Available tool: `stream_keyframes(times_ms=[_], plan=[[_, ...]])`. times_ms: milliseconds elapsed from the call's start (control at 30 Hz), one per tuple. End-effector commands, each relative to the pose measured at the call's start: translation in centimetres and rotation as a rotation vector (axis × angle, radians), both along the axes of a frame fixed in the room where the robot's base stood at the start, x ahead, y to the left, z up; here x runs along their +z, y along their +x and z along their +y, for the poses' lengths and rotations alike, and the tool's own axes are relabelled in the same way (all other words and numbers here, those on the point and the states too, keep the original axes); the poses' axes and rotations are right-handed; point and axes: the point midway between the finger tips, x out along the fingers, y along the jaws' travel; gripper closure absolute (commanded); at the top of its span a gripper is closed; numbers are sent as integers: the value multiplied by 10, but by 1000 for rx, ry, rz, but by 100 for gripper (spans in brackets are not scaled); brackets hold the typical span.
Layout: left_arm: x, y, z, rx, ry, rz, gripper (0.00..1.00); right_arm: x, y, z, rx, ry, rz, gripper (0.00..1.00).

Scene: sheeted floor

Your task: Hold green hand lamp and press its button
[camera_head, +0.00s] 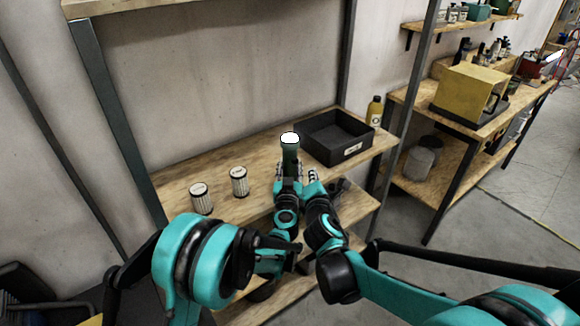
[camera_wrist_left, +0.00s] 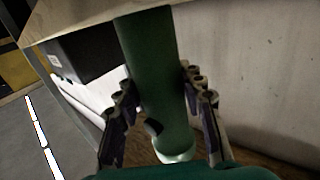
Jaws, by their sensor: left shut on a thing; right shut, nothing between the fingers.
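The green hand lamp (camera_head: 290,158) stands upright above the wooden shelf, its white lit end facing up in the head view. My left gripper (camera_head: 284,173) is shut around its body. In the left wrist view the green lamp (camera_wrist_left: 150,70) runs between the two fingers of my left gripper (camera_wrist_left: 160,100), with its pale end low in the picture. A small dark button (camera_wrist_left: 153,127) shows on its side near that end. My right gripper (camera_head: 313,178) is shut and empty, close beside the lamp on its right. Whether it touches the lamp cannot be told.
Two white ribbed canisters, one nearer (camera_head: 201,198) and one farther (camera_head: 239,181), stand to the left. Metal uprights frame the shelf.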

Motion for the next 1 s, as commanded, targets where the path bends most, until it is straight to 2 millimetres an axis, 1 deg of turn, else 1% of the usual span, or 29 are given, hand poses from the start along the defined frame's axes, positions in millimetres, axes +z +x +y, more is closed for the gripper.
stream_keyframes(times_ms=[267, 300, 367, 667, 767, 867, 1000], plan=[[0, 0, 0, 0, 0, 0, 95, 0, 0, 0, 0, 0, 0, 100], [0, 0, 0, 0, 0, 0, 54, 0, 0, 0, 0, 0, 0, 100], [0, 0, 0, 0, 0, 0, 38, 0, 0, 0, 0, 1, 0, 100], [0, -1, 0, 0, 0, 0, 37, 0, 0, 0, 0, 1, 0, 100], [0, -6, 0, -1, 0, 0, 37, 0, 0, 0, 0, 1, 0, 100], [0, -21, 0, -2, 0, 0, 37, 0, 0, 0, 0, 1, 0, 100], [0, -52, 2, -2, 0, 0, 37, 0, 0, 0, 0, 1, 0, 100]])
